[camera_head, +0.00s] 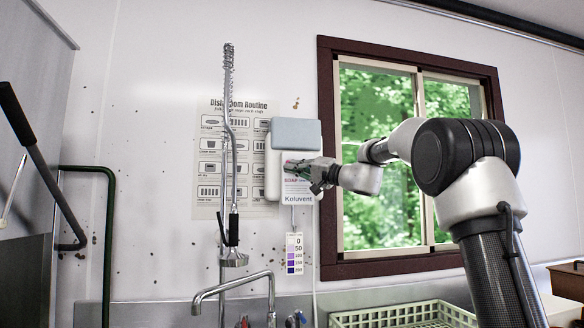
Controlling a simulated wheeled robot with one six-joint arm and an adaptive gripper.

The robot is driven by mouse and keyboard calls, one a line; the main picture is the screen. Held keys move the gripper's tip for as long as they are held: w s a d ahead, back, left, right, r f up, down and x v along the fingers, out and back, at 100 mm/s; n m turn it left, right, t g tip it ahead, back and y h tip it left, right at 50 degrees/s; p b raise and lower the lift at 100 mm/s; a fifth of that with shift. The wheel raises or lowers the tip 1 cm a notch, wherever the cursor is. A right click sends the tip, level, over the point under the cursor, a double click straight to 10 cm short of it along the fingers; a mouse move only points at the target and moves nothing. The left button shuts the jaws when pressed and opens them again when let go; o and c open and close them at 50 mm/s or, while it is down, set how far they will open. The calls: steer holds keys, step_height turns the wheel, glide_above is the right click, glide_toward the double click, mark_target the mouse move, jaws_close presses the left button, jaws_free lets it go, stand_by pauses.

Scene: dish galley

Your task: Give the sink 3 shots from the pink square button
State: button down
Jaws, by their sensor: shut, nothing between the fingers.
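A wall dispenser (296,132) with a blue-grey top and a white body hangs between the poster and the window. A label reading "Koluvent" shows on its lower front, with a bit of pink above it. My gripper (290,168) is shut and empty, its tips at the dispenser's front. I cannot tell whether the tips touch it. The pink square button is not clearly visible; the gripper covers part of that area. The sink's tap (236,286) shows at the bottom; the basin is out of view.
A tall spray hose (229,150) stands left of the dispenser, before a poster (210,200). A colour strip card (294,254) hangs below the dispenser. A pale green rack (400,314) sits at the bottom right, under the window (325,160).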

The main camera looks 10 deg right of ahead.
steer(key=shift+w, duration=0.15)
steer(key=shift+w, duration=0.25)
steer(key=shift+w, duration=0.7)
stand_by(1.2)
steer(key=shift+s, duration=1.1)
steer(key=shift+w, duration=0.2)
steer(key=shift+w, duration=0.2)
